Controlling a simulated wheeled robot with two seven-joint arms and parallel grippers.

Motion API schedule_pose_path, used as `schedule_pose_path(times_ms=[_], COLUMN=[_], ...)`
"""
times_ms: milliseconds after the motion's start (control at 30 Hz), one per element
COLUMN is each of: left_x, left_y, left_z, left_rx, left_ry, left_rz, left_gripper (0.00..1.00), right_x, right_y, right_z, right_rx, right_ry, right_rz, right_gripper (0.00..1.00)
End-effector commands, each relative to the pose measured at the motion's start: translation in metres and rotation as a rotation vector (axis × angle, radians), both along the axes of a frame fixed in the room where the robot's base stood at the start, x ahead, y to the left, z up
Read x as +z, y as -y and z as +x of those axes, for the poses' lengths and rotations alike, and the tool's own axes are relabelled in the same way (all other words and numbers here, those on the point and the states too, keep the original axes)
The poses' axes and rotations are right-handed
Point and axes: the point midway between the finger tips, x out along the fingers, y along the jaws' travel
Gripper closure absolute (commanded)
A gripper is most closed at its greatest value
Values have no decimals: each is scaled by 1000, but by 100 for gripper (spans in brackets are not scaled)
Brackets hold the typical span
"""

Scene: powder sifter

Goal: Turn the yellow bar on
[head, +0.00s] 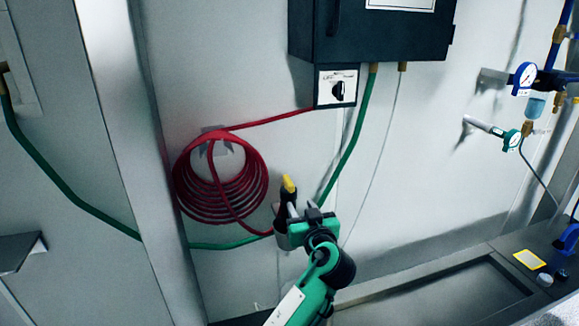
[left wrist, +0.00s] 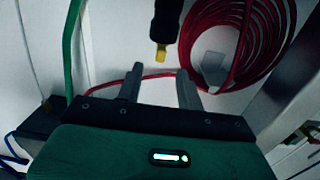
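The yellow bar (head: 289,184) shows as a small yellow tip on a black fitting at the lower right of the red hose coil. In the left wrist view the yellow bar (left wrist: 161,54) hangs at the end of the black body (left wrist: 167,22), which comes in from the top edge. My left gripper (head: 302,208) is close to the fitting in the head view and partly covers it. In the left wrist view my left gripper (left wrist: 159,71) has its two fingers apart with nothing between them. The bar lies just past the fingertips, between their lines. Contact cannot be seen.
The red hose coil (head: 184,185) hangs on the wall. A dark box (head: 385,35) with a black knob (head: 338,91) below is above. A green hose (head: 352,140) runs down the wall. Gauges (head: 524,75) and a dark bench (head: 440,295) are on the right.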

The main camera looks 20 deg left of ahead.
Motion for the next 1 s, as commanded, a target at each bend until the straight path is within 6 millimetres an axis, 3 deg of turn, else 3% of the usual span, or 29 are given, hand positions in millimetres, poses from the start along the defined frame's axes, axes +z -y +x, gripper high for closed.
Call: schedule_pose_path(times_ms=[133,267,700,1000], left_x=[10,12,13,10], left_y=[0,-8,-57,-73], left_z=[-1,10,85,110], left_rx=[19,21,21,20], left_ry=[34,35,32,33], left_rz=[6,10,10,8], left_gripper=[63,63,63,63], right_x=[4,10,46,55], right_y=[1,1,1,1], right_z=[-4,-4,-4,-4], right_rx=[1,1,0,0], right_ry=[-2,-1,-2,-2], right_rz=[-1,0,0,0], right_gripper=[64,64,64,64])
